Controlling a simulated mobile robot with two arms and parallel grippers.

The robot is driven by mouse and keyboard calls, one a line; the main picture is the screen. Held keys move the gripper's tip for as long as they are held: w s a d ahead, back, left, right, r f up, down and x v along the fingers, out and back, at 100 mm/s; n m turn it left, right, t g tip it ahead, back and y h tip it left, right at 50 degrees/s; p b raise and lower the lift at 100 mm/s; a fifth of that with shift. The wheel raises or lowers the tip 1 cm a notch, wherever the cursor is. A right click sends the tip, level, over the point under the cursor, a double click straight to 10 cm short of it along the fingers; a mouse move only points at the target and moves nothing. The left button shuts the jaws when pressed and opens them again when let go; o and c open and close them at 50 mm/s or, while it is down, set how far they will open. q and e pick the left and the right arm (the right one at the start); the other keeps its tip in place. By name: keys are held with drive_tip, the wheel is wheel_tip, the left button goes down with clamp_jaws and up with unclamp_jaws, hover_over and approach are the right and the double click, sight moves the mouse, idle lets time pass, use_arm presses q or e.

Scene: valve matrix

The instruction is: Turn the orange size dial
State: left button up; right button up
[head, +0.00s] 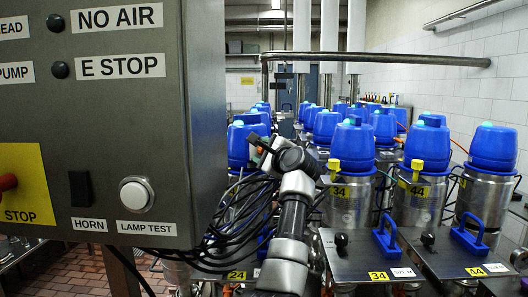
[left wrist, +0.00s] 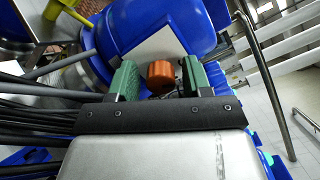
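The orange size dial (left wrist: 160,75) is a short round knob in front of a pale plate (left wrist: 158,46) on a blue valve head (left wrist: 115,28) in the left wrist view. My left gripper (left wrist: 160,82) is open, with one green fingertip on each side of the dial. Gaps show between the dial and both fingertips, so it is not gripped. My right gripper is not in view.
A grey control cabinet (head: 130,185) with buttons and labels fills the left of the head view. Black cables (head: 235,215) hang close beside my left arm. Several blue-topped valves (head: 352,147) stand to the right, with a metal rail (head: 375,58) above.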

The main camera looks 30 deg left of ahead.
use_arm(q)
drive_tip(key=c, duration=0.7)
drive_tip(key=shift+c, duration=0.2)
drive_tip(key=shift+m, duration=1.4)
drive_tip(key=m, duration=0.2)
drive_tip(key=shift+r+m, duration=0.1)
drive_tip(key=shift+m, duration=0.3)
drive_tip(key=m, duration=0.5)
drive_tip(key=shift+m+p, duration=0.3)
drive_tip(key=shift+m, duration=0.1)
